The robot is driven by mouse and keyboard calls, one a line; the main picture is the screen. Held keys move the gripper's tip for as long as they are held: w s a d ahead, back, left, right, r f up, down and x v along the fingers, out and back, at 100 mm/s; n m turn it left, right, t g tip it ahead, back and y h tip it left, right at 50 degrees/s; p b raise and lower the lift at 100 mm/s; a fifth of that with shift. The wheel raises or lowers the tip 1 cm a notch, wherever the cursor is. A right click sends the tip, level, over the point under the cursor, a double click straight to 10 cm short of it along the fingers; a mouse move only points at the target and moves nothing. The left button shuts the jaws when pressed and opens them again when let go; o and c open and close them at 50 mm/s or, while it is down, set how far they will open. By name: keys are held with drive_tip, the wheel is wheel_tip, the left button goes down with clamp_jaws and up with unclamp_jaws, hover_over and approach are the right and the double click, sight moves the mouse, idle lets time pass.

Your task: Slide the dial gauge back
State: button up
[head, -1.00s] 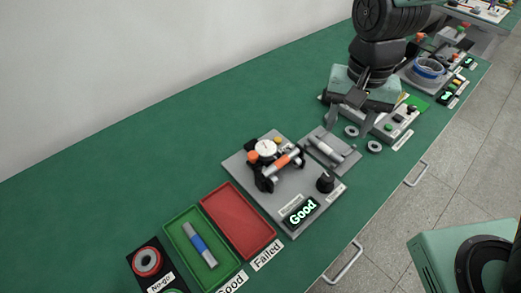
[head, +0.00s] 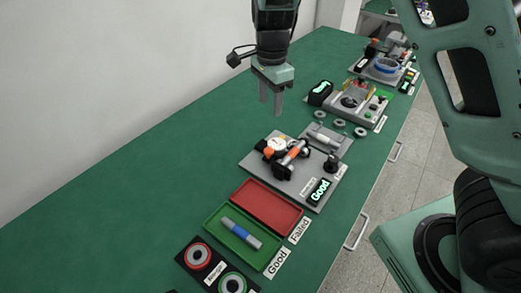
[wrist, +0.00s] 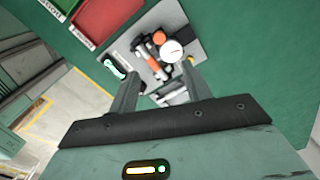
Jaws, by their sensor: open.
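The dial gauge (head: 277,145) has a round white face and sits on a grey measuring fixture plate (head: 312,197), beside an orange-and-grey shaft (head: 293,153) lying across dark supports. In the wrist view the gauge (wrist: 172,50) shows just beyond my fingertips, with the shaft (wrist: 153,62) beside it. My gripper (head: 271,112) is open and empty, pointing down above the table behind the gauge. Its two fingers also show in the wrist view (wrist: 162,82).
A red tray (head: 239,196) and a green tray (head: 214,221) holding a blue-and-grey shaft stand in front of the fixture. A grey block with a shaft (head: 340,143) and several rings lie at its right. The table left of the fixture is clear.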

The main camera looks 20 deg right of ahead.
sight(269, 150)
wheel_tip(269, 150, down, 17)
drive_tip(key=shift+r+p, duration=0.1)
drive_tip(key=shift+p, duration=0.2)
